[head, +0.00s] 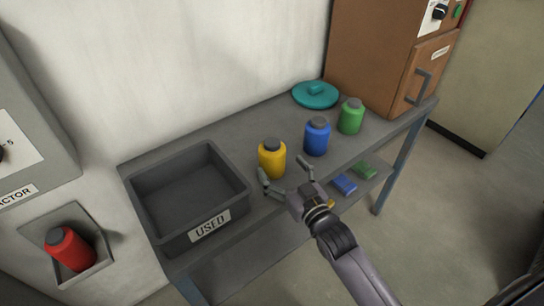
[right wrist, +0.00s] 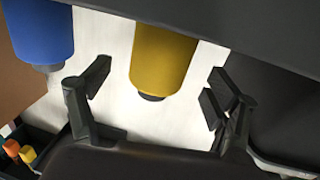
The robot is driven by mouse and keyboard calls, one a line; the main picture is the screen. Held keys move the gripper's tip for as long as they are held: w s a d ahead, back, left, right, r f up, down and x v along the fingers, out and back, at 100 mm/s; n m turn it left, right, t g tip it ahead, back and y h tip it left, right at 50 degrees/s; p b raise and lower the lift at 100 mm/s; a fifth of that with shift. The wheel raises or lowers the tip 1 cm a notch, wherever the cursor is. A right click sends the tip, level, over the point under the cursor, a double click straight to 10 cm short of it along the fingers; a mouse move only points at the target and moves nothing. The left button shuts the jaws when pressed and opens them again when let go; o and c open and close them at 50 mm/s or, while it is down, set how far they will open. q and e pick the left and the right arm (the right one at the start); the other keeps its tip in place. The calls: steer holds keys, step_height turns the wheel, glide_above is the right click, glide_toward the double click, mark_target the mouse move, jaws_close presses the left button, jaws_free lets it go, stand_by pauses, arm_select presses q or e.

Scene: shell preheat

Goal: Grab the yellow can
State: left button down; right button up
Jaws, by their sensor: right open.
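The yellow can (head: 272,160) with a dark grey cap stands upright on the grey table, between the grey bin and the blue can. My right gripper (head: 284,176) is open at the table's front edge, just in front of the yellow can, with its fingers spread toward either side of it. In the right wrist view the yellow can (right wrist: 165,52) appears cap-down between the open fingers (right wrist: 156,86). I see no contact between fingers and can. My left gripper is not in view.
A grey bin (head: 228,217) labelled USED stands left on the table (head: 226,131). The blue can (head: 317,138) and green can (head: 351,117) stand right, with a teal lid (head: 315,96) behind. A red can (head: 70,250) sits in a wall niche. A brown cabinet (head: 375,55) is at the far right.

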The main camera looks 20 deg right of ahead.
mark_target(272, 156)
steer(key=shift+w+a+f+p, duration=0.1)
steer(key=shift+w+a+p, duration=0.1)
steer(key=shift+w, duration=0.7)
steer(key=shift+w+a+p, duration=0.15)
steer(key=shift+w+a, duration=0.05)
steer(key=shift+w, duration=0.65)
steer(key=shift+w+a+f+p, duration=0.1)
steer(key=shift+w+a+p, duration=0.1)
steer(key=shift+w, duration=0.7)
steer(key=shift+s, duration=0.1)
steer(key=c, duration=1.5)
steer(key=shift+r, duration=0.15)
steer(key=shift+c, duration=0.4)
steer(key=shift+r, duration=0.1)
